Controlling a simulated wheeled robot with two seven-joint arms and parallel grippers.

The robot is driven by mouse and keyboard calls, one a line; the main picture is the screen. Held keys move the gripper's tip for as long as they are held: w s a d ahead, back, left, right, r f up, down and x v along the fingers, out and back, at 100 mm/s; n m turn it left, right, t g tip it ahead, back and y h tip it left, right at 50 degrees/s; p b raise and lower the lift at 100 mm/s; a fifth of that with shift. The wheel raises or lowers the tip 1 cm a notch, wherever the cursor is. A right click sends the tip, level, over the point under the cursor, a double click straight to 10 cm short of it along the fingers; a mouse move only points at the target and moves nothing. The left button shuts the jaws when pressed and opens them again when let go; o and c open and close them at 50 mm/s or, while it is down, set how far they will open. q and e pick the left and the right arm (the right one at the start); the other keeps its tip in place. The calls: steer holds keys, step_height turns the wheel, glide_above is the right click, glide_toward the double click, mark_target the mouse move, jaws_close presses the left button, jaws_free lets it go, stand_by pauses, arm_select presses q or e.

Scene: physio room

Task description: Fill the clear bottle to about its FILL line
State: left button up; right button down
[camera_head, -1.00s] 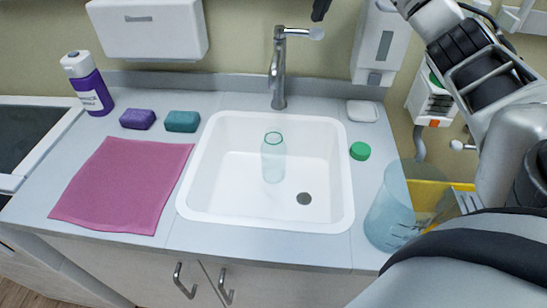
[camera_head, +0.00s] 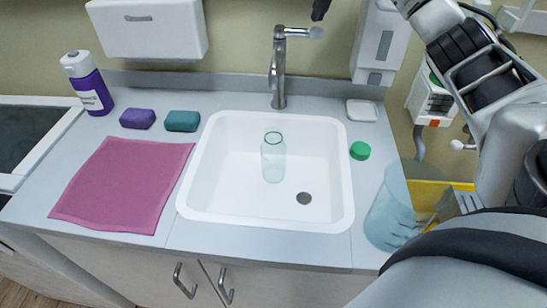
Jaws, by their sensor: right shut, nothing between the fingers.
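The clear bottle (camera_head: 273,160) stands upright and open in the white sink (camera_head: 187,205), left of the drain. Its FILL line and any water level are too small to tell. The faucet (camera_head: 278,75) rises behind the sink, its lever (camera_head: 303,32) pointing right; I see no stream from its spout. The dark tip of my right gripper (camera_head: 320,9) shows at the top edge, just above the lever's end, shut and empty. The rest of it is out of frame. My left gripper is not in view. A green cap (camera_head: 360,151) lies right of the sink.
A pale blue see-through container (camera_head: 389,218) stands at the counter's right end, near my right arm. A pink cloth (camera_head: 125,185), purple sponge (camera_head: 137,119), teal sponge (camera_head: 182,121) and purple bottle (camera_head: 90,90) are on the left. A soap dish (camera_head: 362,111) sits back right.

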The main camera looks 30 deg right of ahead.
mark_target(317, 29)
steer(key=shift+f, duration=0.15)
steer(key=shift+f+b, duration=0.7)
steer(key=shift+f, duration=0.95)
steer(key=shift+r, duration=0.1)
stand_by(2.1)
steer(key=shift+r+p, duration=0.4)
steer(key=shift+p, duration=0.1)
step_height(317, 29, up, 2)
steer(key=shift+r+p, duration=0.1)
steer(key=shift+p, duration=1)
step_height(317, 29, up, 6)
steer(key=shift+f+b, duration=0.25)
steer(key=shift+b, duration=0.1)
steer(key=shift+r, duration=0.25)
